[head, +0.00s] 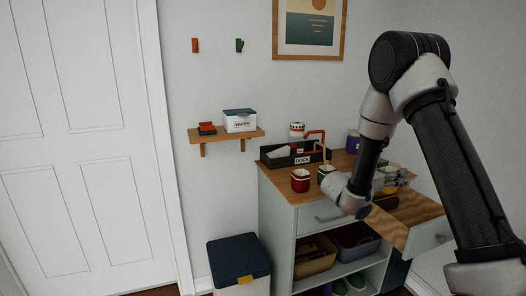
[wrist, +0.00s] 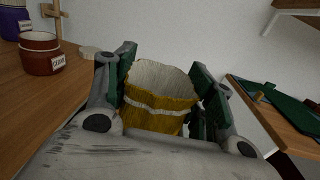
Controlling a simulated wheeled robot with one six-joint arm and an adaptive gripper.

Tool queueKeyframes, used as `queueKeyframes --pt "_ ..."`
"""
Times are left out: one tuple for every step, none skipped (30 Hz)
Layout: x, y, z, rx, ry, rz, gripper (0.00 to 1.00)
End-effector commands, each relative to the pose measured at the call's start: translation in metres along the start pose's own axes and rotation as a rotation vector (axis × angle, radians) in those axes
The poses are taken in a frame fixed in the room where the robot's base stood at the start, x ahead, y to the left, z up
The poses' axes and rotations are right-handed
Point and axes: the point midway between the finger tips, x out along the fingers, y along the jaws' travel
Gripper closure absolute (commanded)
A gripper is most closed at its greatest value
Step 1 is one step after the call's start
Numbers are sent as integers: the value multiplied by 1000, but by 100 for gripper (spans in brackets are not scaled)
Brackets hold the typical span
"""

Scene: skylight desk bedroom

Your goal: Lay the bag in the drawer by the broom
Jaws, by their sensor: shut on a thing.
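My gripper (wrist: 163,68) is shut on a yellow bag (wrist: 160,112) with a pale open top and a white stripe; the fingers press on its two sides. The bag is roughly upright, and its bottom is hidden by the gripper body. In the head view my arm mostly hides the gripper, at the right part of the cabinet. I cannot make out a broom for certain.
The wooden cabinet top (head: 280,179) carries a dark caddy (head: 285,160), a red cup (head: 300,181) and a green cup. In the wrist view a red jar (wrist: 40,54) stands left, and a green item (wrist: 275,100) lies on wood right. A blue-lidded bin (head: 238,258) stands on the floor.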

Motion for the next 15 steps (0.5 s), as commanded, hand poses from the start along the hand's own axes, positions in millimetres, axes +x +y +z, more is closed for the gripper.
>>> queueKeyframes --pt "-11 2 -14 -8 1 13 59" --pt "-18 3 -21 -7 1 20 59" --pt "-27 3 -31 -7 2 29 59" --pt "-35 4 -39 -8 1 39 59" --pt "-42 5 -47 -8 1 48 59" --pt "-54 6 -59 -9 1 65 59" --pt "-62 6 -67 -9 1 77 59" --pt "-72 7 -77 -11 1 92 59" --pt "-84 8 -89 -10 0 111 59" --pt "-94 9 -97 -9 0 128 59" --pt "-102 10 -105 -8 0 143 59" --pt "-112 12 -114 -7 0 163 59" --pt "-118 13 -119 -5 0 177 59" --pt "-124 15 -123 -4 0 188 59" --pt "-130 16 -127 -2 -1 202 59"
